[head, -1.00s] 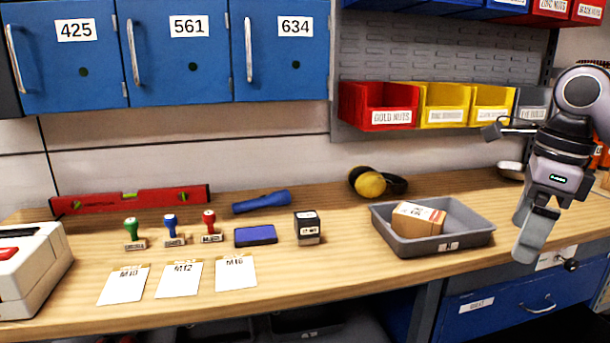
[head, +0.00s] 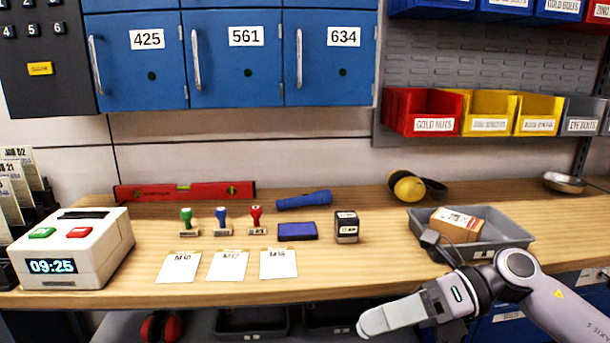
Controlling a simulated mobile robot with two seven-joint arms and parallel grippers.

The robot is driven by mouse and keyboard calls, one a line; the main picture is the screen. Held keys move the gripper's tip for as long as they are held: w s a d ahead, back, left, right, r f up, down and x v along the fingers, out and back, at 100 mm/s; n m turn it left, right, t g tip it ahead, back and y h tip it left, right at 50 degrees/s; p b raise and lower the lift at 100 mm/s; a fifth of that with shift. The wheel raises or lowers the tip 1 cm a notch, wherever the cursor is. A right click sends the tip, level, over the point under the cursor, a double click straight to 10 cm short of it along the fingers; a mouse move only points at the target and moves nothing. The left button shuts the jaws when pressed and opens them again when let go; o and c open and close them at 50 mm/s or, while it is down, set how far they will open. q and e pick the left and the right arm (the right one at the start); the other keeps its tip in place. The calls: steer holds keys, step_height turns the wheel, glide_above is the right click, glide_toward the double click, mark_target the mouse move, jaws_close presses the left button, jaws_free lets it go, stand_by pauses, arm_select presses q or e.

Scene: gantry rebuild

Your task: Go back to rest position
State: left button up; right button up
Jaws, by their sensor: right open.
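My right gripper (head: 378,318) is in the lower right of the head view, at the end of my right arm. It points left, in front of the bench's front edge, and is open with nothing seen in it. Its fingers overlap in this view. A cardboard box (head: 455,226) with a white label sits in that tray. My left gripper is not in view.
The wooden bench (head: 350,270) carries a white time clock (head: 72,250), three stamps (head: 222,222), a blue ink pad (head: 297,231), a black stamp (head: 346,227) and three cards (head: 228,266). Blue lockers (head: 240,75) and coloured bins (head: 488,112) hang above. Red ear muffs (head: 160,327) are below.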

steer(key=w+d+f+m+t+h+p, duration=0.15)
steer(key=f+m+t, duration=0.35)
steer(key=m, duration=0.6)
steer(key=s+d+f+m+t+h, duration=0.1)
steer(key=f+m+t+h, duration=0.15)
steer(key=m+t, duration=0.65)
steer(key=w+d+f+m+t+h+p, duration=0.15)
steer(key=f+m+t, duration=0.35)
steer(key=m, duration=0.7)
steer(key=s+d+f+m+g+h, duration=0.3)
steer(key=s+f+m, duration=0.2)
steer(key=s+f, duration=0.2)
steer(key=s+d+f+m+g+h, duration=0.3)
steer(key=s+f, duration=0.5)
steer(key=f, duration=0.3)
steer(key=shift+s+m+g+h, duration=0.15)
steer(key=shift+m+g+h, duration=0.35)
steer(key=shift+m, duration=0.7)
